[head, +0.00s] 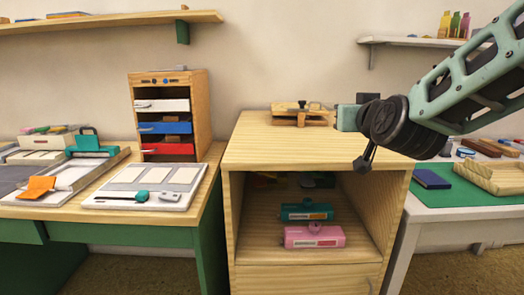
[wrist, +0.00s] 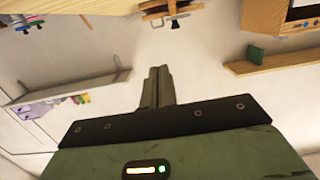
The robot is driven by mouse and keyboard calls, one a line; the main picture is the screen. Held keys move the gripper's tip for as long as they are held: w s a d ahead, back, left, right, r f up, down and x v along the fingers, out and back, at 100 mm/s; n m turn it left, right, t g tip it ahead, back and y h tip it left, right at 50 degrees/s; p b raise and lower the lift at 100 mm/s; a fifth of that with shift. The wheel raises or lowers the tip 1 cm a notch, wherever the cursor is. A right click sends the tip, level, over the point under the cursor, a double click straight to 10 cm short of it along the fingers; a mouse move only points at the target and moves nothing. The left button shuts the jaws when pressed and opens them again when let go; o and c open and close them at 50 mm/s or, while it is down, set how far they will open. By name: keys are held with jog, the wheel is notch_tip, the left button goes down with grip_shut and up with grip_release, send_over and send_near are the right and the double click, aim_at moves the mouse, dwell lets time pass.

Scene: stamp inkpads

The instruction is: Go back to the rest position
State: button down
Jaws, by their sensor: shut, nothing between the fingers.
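My gripper (wrist: 158,72) shows in the wrist view with its two dark fingers together and nothing between them. In the head view my arm reaches in from the upper right. Its end stands in the air above the right part of the wooden cabinet (head: 262,150), and the fingers are hard to make out there. A teal inkpad box (head: 306,212) and a pink inkpad box (head: 314,238) lie in the cabinet's open compartment. Darker items behind them are partly hidden in shadow.
A wooden clamp-like device (head: 300,116) sits on the cabinet top, left of my arm's end. A drawer unit (head: 170,112) stands on the left desk. Wall shelves hang at left (head: 100,22) and right (head: 415,42). A green mat (head: 465,193) covers the right table.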

jog(key=s+a+f+n+g+y, duration=0.4)
jog(key=s+a+f+g, duration=0.5)
jog(key=s+f, duration=0.5)
jog(key=s+d+f+n+g+h, duration=0.2)
jog(key=s+f+g, duration=0.2)
jog(key=s, duration=0.6)
jog(key=s+d+f+n+g+h, duration=0.1)
jog(key=s+d+f+g, duration=0.2)
jog(key=s, duration=0.6)
notch_tip(320, 180, up, 22)
jog(key=s+p, duration=0.1)
jog(key=p, duration=2.1)
jog(key=shift+s+a+g+h+p, duration=0.2)
jog(key=shift+a+g+h+p, duration=0.15)
jog(key=shift+a, duration=0.1)
jog(key=shift+f, duration=0.1)
